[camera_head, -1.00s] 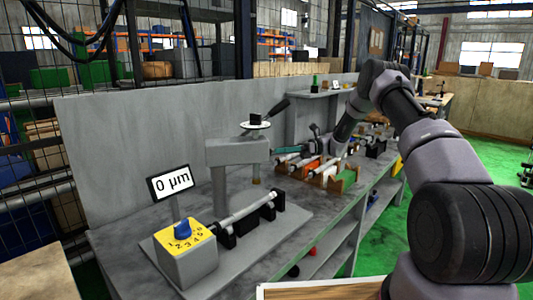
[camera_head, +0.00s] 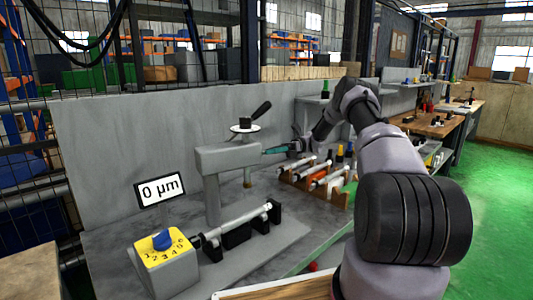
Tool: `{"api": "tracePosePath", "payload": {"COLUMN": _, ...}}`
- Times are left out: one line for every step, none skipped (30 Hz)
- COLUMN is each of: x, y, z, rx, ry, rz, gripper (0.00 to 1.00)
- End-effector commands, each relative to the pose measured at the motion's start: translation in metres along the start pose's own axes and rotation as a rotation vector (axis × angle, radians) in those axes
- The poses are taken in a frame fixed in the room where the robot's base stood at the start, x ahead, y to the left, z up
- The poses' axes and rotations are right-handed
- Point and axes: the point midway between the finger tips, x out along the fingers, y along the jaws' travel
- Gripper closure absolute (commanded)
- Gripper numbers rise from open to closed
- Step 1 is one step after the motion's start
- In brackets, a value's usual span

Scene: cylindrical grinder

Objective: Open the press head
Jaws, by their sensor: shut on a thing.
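The press head (camera_head: 226,158) is a grey block on a grey column at the middle of the bench. A white round plate with a black lever stands on top of it. A teal handle (camera_head: 272,151) sticks out from its right side. My gripper (camera_head: 292,147) is at the outer end of this handle, shut on it; the fingers are small and partly hidden. Below the head, a metal shaft (camera_head: 238,220) rests level on black supports.
A yellow-topped box (camera_head: 166,262) with a blue knob and a "0 µm" display (camera_head: 160,190) stand at the left. A rack of coloured rods (camera_head: 318,175) lies right of the head. A grey panel (camera_head: 120,150) rises behind. Green floor at the right is clear.

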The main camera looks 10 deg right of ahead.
Motion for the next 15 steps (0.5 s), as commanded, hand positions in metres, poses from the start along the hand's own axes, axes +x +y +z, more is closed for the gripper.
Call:
{"api": "tracePosePath", "payload": {"x": 0.0004, "y": -0.0005, "z": 0.0014, "rx": -0.002, "ry": -0.002, "rz": -0.001, "gripper": 1.00}}
{"api": "tracePosePath", "payload": {"x": 0.0005, "y": -0.0005, "z": 0.0014, "rx": -0.002, "ry": -0.002, "rz": -0.001, "gripper": 1.00}}
{"api": "tracePosePath", "payload": {"x": 0.0007, "y": -0.0006, "z": 0.0014, "rx": -0.003, "ry": -0.002, "rz": 0.000, "gripper": 1.00}}
{"api": "tracePosePath", "payload": {"x": 0.0008, "y": -0.0006, "z": 0.0015, "rx": -0.003, "ry": -0.002, "rz": 0.000, "gripper": 1.00}}
{"api": "tracePosePath", "payload": {"x": 0.0009, "y": -0.0006, "z": 0.0015, "rx": -0.003, "ry": -0.002, "rz": 0.000, "gripper": 1.00}}
{"api": "tracePosePath", "payload": {"x": 0.0011, "y": -0.0006, "z": 0.0015, "rx": -0.003, "ry": -0.002, "rz": 0.000, "gripper": 0.63}}
{"api": "tracePosePath", "payload": {"x": 0.0012, "y": -0.0006, "z": 0.0015, "rx": -0.003, "ry": -0.002, "rz": 0.000, "gripper": 0.52}}
{"api": "tracePosePath", "payload": {"x": 0.0013, "y": -0.0006, "z": 0.0015, "rx": -0.003, "ry": -0.002, "rz": 0.000, "gripper": 0.40}}
{"api": "tracePosePath", "payload": {"x": 0.0013, "y": -0.0006, "z": 0.0013, "rx": -0.003, "ry": -0.002, "rz": 0.000, "gripper": 0.37}}
{"api": "tracePosePath", "payload": {"x": 0.0013, "y": -0.0006, "z": 0.0013, "rx": -0.002, "ry": -0.002, "rz": 0.000, "gripper": 0.37}}
{"api": "tracePosePath", "payload": {"x": 0.0013, "y": -0.0005, "z": 0.0012, "rx": -0.002, "ry": -0.002, "rz": 0.001, "gripper": 0.37}}
{"api": "tracePosePath", "payload": {"x": 0.0013, "y": -0.0005, "z": 0.0011, "rx": -0.002, "ry": -0.001, "rz": 0.001, "gripper": 0.37}}
{"api": "tracePosePath", "payload": {"x": 0.0013, "y": -0.0005, "z": 0.0010, "rx": -0.002, "ry": -0.001, "rz": 0.001, "gripper": 0.37}}
{"api": "tracePosePath", "payload": {"x": 0.0013, "y": -0.0005, "z": 0.0009, "rx": -0.002, "ry": -0.001, "rz": 0.001, "gripper": 0.37}}
{"api": "tracePosePath", "payload": {"x": 0.0013, "y": -0.0005, "z": 0.0008, "rx": -0.002, "ry": -0.001, "rz": 0.001, "gripper": 0.37}}
